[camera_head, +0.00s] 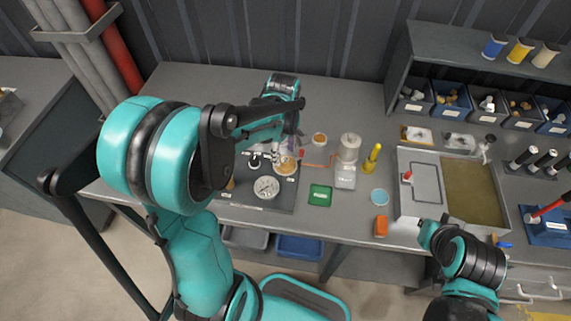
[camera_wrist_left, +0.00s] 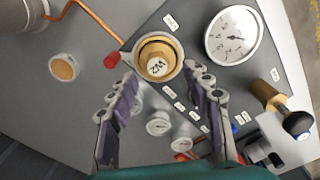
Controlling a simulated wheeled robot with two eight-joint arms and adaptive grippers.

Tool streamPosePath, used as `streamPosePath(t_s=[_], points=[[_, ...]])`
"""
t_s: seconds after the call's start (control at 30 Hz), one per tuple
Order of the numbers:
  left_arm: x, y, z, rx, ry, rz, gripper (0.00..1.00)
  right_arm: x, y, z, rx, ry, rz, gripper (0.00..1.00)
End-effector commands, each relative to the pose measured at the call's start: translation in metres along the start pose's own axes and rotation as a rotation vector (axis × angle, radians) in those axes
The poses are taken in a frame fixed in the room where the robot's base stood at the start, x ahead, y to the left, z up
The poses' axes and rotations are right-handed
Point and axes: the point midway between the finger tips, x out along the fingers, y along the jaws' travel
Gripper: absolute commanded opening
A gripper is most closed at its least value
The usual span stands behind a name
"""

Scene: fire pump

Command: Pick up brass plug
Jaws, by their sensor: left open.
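A round brass piece marked "W2" (camera_wrist_left: 157,60) sits in a pale ring on the dark mat; it also shows in the head view (camera_head: 286,166). I cannot tell for sure whether it is the brass plug. A flat brass-coloured disc (camera_wrist_left: 64,67) lies apart on the grey bench, also in the head view (camera_head: 320,139). My left gripper (camera_wrist_left: 163,85) is open, its purple-padded fingers spread below the "W2" piece, with nothing between them. In the head view my left gripper (camera_head: 288,147) is over the mat, partly hidden by its own arm. My right arm shows at lower right without clear fingers.
A white dial gauge (camera_wrist_left: 234,36) and a brass fitting with a black knob (camera_wrist_left: 270,97) are on the mat near the fingers. Bins line the back.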

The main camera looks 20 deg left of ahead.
Motion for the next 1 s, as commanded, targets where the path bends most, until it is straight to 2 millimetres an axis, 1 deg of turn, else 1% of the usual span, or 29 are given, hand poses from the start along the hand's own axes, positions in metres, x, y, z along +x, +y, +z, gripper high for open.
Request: streamPosePath(t_s=[0.03,0.1,0.2,0.43,0.47,0.5,0.57,0.6,0.63,1.0], points=[[0.012,0.002,0.000,0.001,0.000,0.000,0.49,0.005,0.000,0.004,0.000,0.000,0.000,0.00],[0.023,0.004,0.000,0.000,0.000,0.000,0.49,0.009,0.000,0.007,0.000,0.000,0.000,0.00],[0.035,0.004,0.000,0.001,0.000,0.001,0.49,0.012,0.000,0.009,0.000,0.000,0.000,0.00],[0.035,0.003,0.000,0.001,0.000,0.001,0.49,0.011,0.000,0.008,0.000,0.000,0.000,0.00],[0.035,0.003,0.000,0.001,0.000,0.001,0.42,0.011,0.000,0.008,0.000,0.000,0.000,0.00],[0.035,0.003,0.000,0.001,0.000,0.001,0.31,0.011,0.000,0.008,0.000,0.000,0.000,0.00],[0.035,0.003,0.000,0.001,0.000,0.001,0.15,0.011,0.000,0.008,0.000,0.000,0.000,0.00],[0.035,0.003,0.000,0.001,0.000,0.001,0.05,0.011,0.000,0.008,0.000,0.000,0.000,0.00],[0.035,0.003,0.000,0.001,0.000,0.001,0.00,0.011,0.000,0.008,0.000,0.000,0.000,0.00],[0.033,0.003,0.000,0.001,0.001,0.001,0.00,0.010,0.000,0.007,0.000,0.000,0.000,0.00]])
